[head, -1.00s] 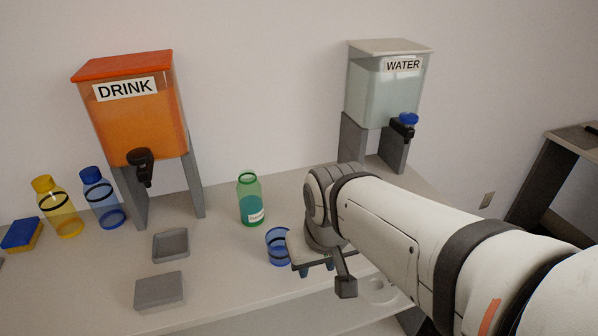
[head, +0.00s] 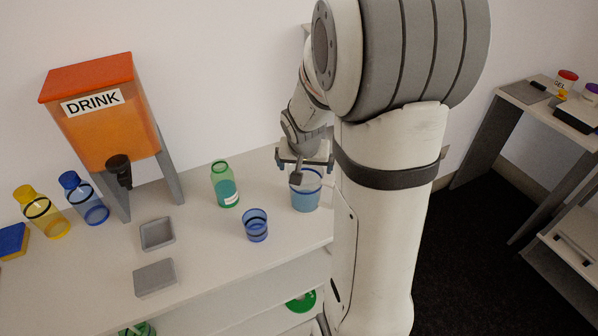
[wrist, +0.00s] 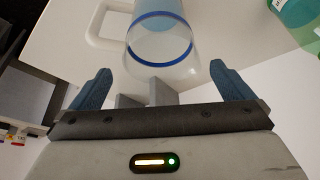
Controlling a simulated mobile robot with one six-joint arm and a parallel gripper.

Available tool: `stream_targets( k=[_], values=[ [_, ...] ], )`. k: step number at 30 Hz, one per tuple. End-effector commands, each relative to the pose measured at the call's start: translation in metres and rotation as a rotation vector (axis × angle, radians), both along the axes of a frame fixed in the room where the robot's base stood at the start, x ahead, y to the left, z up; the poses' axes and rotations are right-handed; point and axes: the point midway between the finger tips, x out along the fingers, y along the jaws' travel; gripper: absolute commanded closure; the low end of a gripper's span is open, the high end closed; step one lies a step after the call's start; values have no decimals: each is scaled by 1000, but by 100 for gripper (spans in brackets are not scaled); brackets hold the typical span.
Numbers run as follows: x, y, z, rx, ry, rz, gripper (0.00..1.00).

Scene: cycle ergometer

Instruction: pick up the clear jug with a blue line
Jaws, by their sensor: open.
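The clear jug with a blue line (head: 306,196) stands on the counter near its right end, with a blue band below its rim and pale blue contents lower down. In the wrist view the jug (wrist: 160,42) lies just beyond the fingertips, roughly centred between them, its rim nearest. My gripper (head: 304,168) is over the jug's top in the head view and hides part of its rim. In the wrist view my gripper (wrist: 160,78) is open, with blue fingers spread and nothing held.
A blue cup (head: 255,225) stands left of the jug, and a green bottle (head: 225,186) behind that cup. An orange drink dispenser (head: 100,115), blue bottle (head: 86,200) and yellow bottle (head: 42,213) stand farther left. Grey trays (head: 155,278) lie in front. My arm covers the right side.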

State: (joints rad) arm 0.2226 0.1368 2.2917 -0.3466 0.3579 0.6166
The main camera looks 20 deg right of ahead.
Motion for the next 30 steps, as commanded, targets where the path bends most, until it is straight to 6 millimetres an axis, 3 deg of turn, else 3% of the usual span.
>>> stream_targets(
  k=[18,28,30],
  values=[
    [24,-13,-66,1,0,0,0],
    [26,-14,-71,2,-1,1,0],
    [26,-14,-71,2,-1,1,6]
  ],
)
